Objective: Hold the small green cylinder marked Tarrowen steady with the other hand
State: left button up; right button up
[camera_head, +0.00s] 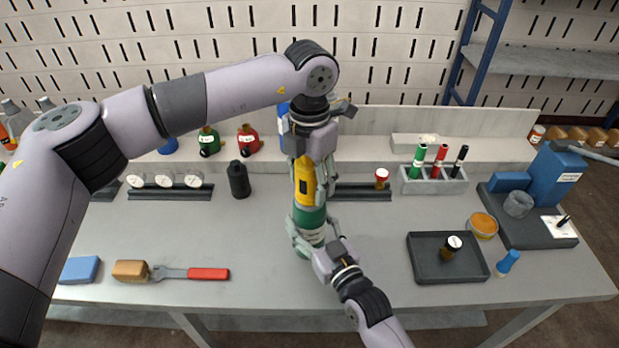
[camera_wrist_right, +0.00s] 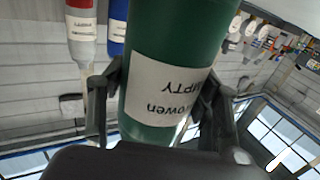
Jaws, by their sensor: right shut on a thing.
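The green cylinder (camera_head: 310,220) stands upright at the middle of the bench, with a yellow part (camera_head: 304,182) above it. In the right wrist view the cylinder (camera_wrist_right: 185,35) fills the middle. Its white label (camera_wrist_right: 165,88) is upside down and shows "owen" and "EMPTY". My right gripper (camera_head: 311,240) is shut on the cylinder low down, one finger on each side. My left gripper (camera_head: 308,172) comes from above, its fingers around the yellow part. Whether it is closed on that part is unclear. The cylinder's top is hidden.
A dark tray (camera_head: 425,268) with a small bottle is to the right, and a rack (camera_head: 410,186) with coloured cylinders is behind it. A black bottle (camera_head: 238,180) stands to the left. A red-handled tool (camera_head: 208,274) lies at the front left.

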pick_arm(q)
jog(key=shift+o, duration=1.2)
notch_tip(320, 180, up, 12)
jog(key=shift+r, duration=0.1)
pick_arm(e)
jog(key=o, duration=1.4)
jog(key=shift+c, duration=0.2)
